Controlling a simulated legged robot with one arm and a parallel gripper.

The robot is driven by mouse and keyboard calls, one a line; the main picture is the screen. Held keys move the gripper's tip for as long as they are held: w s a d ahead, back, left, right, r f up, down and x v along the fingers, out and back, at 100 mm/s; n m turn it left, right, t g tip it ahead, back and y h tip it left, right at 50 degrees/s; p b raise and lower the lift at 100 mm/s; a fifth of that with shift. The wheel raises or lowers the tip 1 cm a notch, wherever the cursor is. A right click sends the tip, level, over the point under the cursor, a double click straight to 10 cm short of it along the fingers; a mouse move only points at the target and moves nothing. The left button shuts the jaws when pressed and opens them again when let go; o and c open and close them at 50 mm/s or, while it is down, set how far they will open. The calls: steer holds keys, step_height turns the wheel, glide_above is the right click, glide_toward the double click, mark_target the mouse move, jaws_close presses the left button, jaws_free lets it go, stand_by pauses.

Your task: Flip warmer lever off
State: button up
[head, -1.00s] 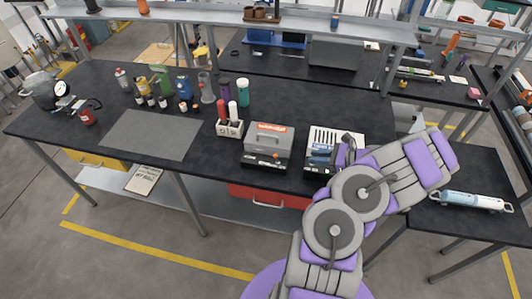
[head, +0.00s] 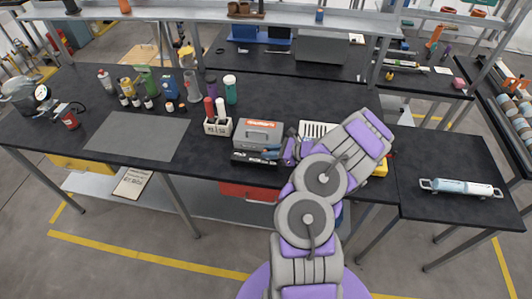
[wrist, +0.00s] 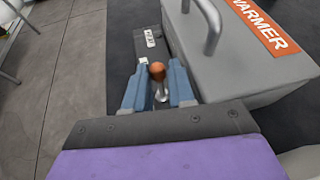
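The warmer is a grey box with a handle and an orange label; in the head view the warmer (head: 257,132) stands on the black bench. In the wrist view the warmer (wrist: 245,60) fills the upper right. Its lever has an orange ball knob (wrist: 157,71) on a short metal stem, beside the box. My gripper (wrist: 159,90) has its two blue fingers apart, one on each side of the stem. I cannot tell whether either finger touches it. In the head view my gripper (head: 272,153) is at the warmer's front right, hiding the lever.
A white slotted item (head: 318,129) stands right of the warmer, partly behind my arm. A holder (head: 218,127) with red and white bottles stands to its left. A small marked plate (wrist: 150,38) lies beyond the knob. A grey mat (head: 136,135) lies farther left.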

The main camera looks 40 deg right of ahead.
steer(key=shift+x, duration=1)
steer(key=shift+s+r, duration=0.1)
jaws_close()
